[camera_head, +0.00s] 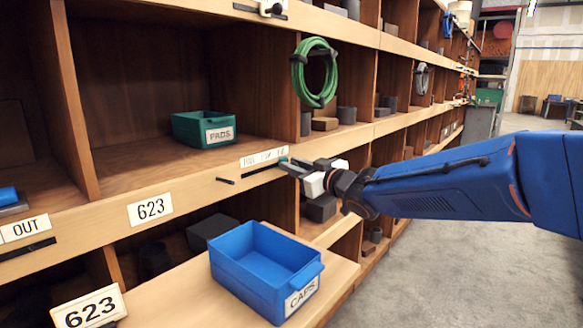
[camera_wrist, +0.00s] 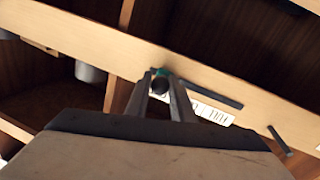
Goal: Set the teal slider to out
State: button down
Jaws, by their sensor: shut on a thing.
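The teal slider (camera_head: 283,159) is on the front edge of the wooden shelf, at the right end of a dark slot (camera_head: 262,169) in the head view. A white label (camera_head: 262,156) sits above the slot; its words are too small to read surely. My gripper (camera_head: 288,166) reaches in from the right and is shut on the slider. In the wrist view, the teal slider (camera_wrist: 161,72) shows between the fingertips of my gripper (camera_wrist: 160,85), which hide part of it. There the slot (camera_wrist: 208,95) runs off to the right of the fingers.
A dark peg (camera_head: 226,181) sticks out left of the slot. A green PADS bin (camera_head: 204,130) stands on the shelf above. A blue CAPS bin (camera_head: 265,272) stands on a lower ledge. Another slot with an OUT label (camera_head: 25,228) is at far left. The aisle floor is clear.

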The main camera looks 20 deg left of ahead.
jog(key=c, duration=1.5)
grip_release()
jog(key=shift+w+d, duration=0.2)
jog(key=shift+w, duration=0.1)
jog(key=shift+c, duration=0.2)
jog(key=v, duration=1.7)
jog(key=shift+s, duration=0.2)
jog(key=shift+d, duration=0.15)
